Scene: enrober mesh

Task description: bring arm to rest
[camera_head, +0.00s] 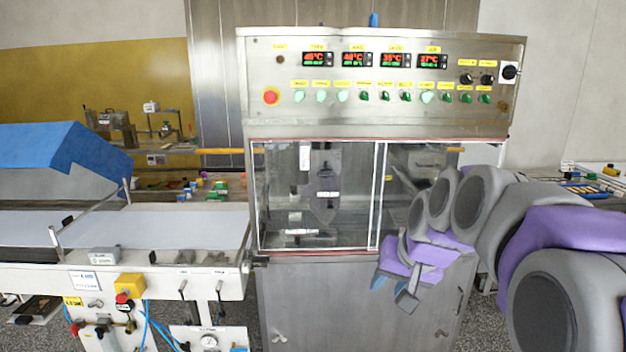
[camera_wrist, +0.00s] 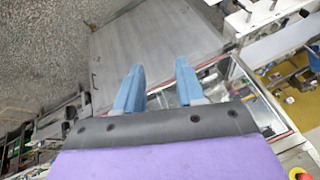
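My gripper (camera_head: 393,288) hangs in front of the lower right part of the steel enrober cabinet (camera_head: 330,300), pointing down and to the left. In the wrist view its two blue fingers (camera_wrist: 160,70) stand apart, with nothing held between them. My grey and purple arm reaches in from the right and is bent in front of the cabinet's right side. It hides part of the right window and the lower right of the cabinet. I cannot tell how far the fingertips are from the cabinet front.
The cabinet has a glass window (camera_head: 315,195) below a control panel (camera_head: 385,80) with displays, green knobs and a red button (camera_head: 271,97). A white conveyor (camera_head: 170,228) adjoins it at left, with a blue-topped hood (camera_head: 60,150). A cluttered bench (camera_head: 600,185) stands at right.

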